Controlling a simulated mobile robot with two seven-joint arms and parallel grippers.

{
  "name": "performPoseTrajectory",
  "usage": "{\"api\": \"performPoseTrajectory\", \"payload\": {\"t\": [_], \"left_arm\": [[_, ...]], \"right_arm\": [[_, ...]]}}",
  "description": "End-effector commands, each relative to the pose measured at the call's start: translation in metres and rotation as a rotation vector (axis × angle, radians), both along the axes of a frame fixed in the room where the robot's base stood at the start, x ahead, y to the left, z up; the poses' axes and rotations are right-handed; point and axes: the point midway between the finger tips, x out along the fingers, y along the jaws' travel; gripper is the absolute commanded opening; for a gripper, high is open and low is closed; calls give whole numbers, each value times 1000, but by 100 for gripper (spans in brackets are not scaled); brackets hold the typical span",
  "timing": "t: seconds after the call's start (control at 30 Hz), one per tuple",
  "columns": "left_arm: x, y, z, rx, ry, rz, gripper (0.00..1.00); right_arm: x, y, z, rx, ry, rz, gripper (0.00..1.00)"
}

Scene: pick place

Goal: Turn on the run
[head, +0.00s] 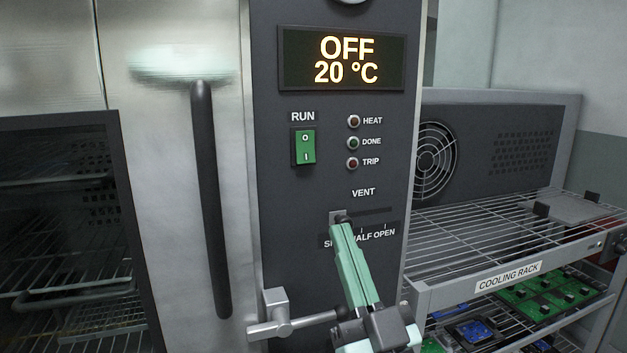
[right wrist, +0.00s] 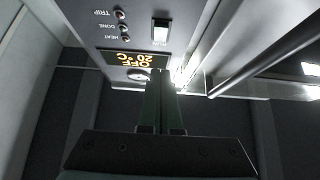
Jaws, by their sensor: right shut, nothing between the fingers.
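The RUN switch (head: 306,146) is a green rocker marked O above and I below, on the dark control panel (head: 280,210). The display (head: 343,60) above it reads OFF and 20 °C. My right gripper (head: 342,222) is shut and empty, with its tips at the vent slider, below and to the right of the switch. The tips hide part of the vent scale. The switch also shows in the right wrist view (right wrist: 161,31), beyond the gripper fingers (right wrist: 161,85). My left gripper is not in view.
A long dark door handle (head: 207,200) stands left of the panel. A metal latch (head: 278,315) juts out low on the panel. A wire cooling rack (head: 510,235) with green and blue boards is at right. The panel front around the switch is clear.

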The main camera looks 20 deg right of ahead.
Motion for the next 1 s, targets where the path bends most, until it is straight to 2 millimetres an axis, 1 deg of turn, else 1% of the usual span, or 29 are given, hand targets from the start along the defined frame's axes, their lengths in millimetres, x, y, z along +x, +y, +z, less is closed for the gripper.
{"api": "performPoseTrajectory", "payload": {"t": [0.27,0.43,0.63,0.87,0.93,1.0], "left_arm": [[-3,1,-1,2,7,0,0],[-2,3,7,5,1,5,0],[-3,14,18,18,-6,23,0],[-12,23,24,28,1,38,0],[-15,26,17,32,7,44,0],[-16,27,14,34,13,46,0]], "right_arm": [[2,0,1,-1,2,0,0],[13,1,12,-3,1,0,0],[42,1,38,-5,-1,-3,0],[80,3,66,-5,1,-2,0],[91,3,60,-3,6,-2,0],[100,3,58,-3,5,-2,0]]}}
